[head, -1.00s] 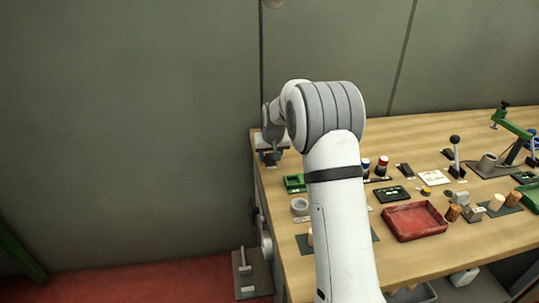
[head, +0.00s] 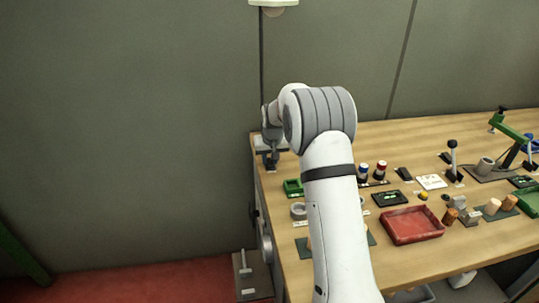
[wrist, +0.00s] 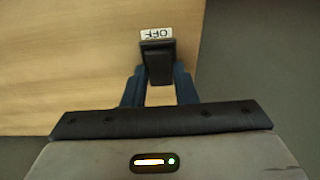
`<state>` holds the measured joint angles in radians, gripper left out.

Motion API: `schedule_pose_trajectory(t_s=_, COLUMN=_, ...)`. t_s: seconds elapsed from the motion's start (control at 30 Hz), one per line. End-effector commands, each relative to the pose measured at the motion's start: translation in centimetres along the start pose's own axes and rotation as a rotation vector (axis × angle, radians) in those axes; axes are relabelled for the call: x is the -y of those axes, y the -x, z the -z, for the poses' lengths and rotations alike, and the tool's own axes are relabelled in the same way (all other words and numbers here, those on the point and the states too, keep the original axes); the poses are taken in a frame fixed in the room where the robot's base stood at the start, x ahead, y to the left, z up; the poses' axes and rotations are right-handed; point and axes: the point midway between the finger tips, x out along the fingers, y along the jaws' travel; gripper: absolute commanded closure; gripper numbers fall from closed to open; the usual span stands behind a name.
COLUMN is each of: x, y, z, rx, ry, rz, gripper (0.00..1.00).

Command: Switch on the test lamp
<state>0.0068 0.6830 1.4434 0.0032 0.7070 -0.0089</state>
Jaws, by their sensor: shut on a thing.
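In the wrist view my gripper (wrist: 158,85) has its two blue fingers shut on a small black switch piece (wrist: 157,52), one finger on each side. A white label (wrist: 156,33) reading "OFF", upside down in this view, lies just beyond it. In the head view my gripper (head: 271,160) is at the back left corner of the wooden bench. A lamp (head: 275,4) with a pale shade hangs at the top of a thin dark pole behind that corner, cut by the picture's top edge. It shows no clear glow. My arm hides part of the bench.
The bench (head: 310,265) holds a red tray (head: 412,225), a green tray (head: 292,188), a grey ring (head: 298,211), several corks and a black-knobbed lever (head: 452,160) to the right. The bench's left edge is close to my gripper, with red floor beyond.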

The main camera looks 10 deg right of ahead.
Motion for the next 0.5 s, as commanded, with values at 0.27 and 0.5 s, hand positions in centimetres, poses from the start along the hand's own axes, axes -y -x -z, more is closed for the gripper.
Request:
schedule_pose_trajectory(t_s=0.27, x=0.01, y=0.55, z=0.83, rx=0.168, ry=0.000, rz=0.000, gripper=0.97)
schedule_pose_trajectory(t_s=0.5, x=0.01, y=0.16, z=1.09, rx=0.286, ry=0.000, rz=0.000, gripper=0.97)
